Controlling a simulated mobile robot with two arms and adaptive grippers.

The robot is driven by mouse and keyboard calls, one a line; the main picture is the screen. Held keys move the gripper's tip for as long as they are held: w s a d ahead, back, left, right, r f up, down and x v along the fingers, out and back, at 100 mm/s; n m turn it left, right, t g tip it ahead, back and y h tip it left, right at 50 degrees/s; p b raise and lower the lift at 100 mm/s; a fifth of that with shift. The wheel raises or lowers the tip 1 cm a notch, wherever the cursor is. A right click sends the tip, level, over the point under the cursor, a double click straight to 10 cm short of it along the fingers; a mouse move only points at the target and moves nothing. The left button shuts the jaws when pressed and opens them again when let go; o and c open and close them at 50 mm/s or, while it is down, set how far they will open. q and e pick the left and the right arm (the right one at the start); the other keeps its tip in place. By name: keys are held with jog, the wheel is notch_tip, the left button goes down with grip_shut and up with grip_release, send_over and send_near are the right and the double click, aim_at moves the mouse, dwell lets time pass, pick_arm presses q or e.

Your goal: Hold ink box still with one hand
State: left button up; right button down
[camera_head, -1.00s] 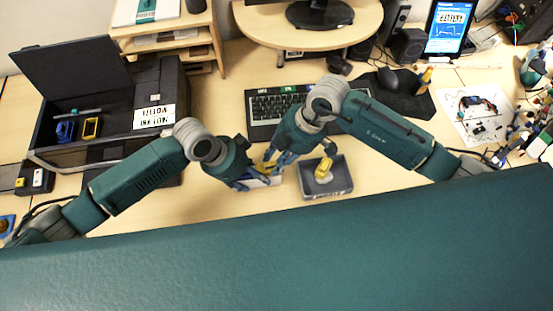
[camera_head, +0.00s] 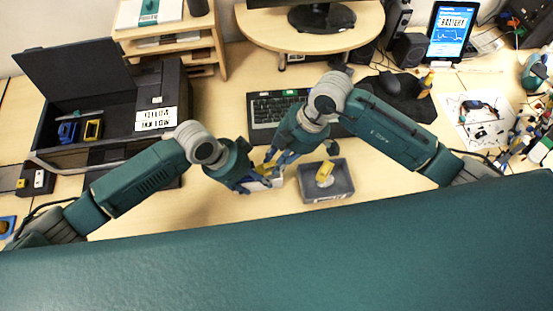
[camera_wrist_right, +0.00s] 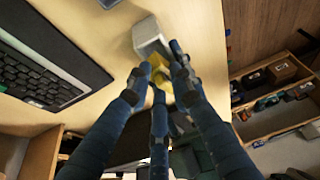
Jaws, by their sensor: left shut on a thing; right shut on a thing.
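The ink box (camera_head: 264,184) is a small pale box low over the table, between my two grippers in the head view. My left gripper (camera_head: 251,182) is shut on it from the left. My right gripper (camera_head: 272,164) comes down from above and is shut on a yellow piece (camera_wrist_right: 163,76) at the box's end. In the right wrist view the pale grey-white box (camera_wrist_right: 149,37) lies just beyond the fingers, touching or nearly touching the yellow piece. The fingers hide much of the contact in both views.
A grey tray (camera_head: 341,193) with a yellow cartridge (camera_head: 324,174) stands just right of the grippers. A keyboard (camera_head: 272,108) lies behind them. An open black printer (camera_head: 160,85) stands at the left. Bare table shows in front of the tray.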

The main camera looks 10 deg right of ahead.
jog(key=shift+r, duration=1.95)
pick_arm(q)
jog(key=o, duration=1.3)
jog(key=v, duration=1.2)
pick_arm(e)
jog(key=shift+s, duration=0.1)
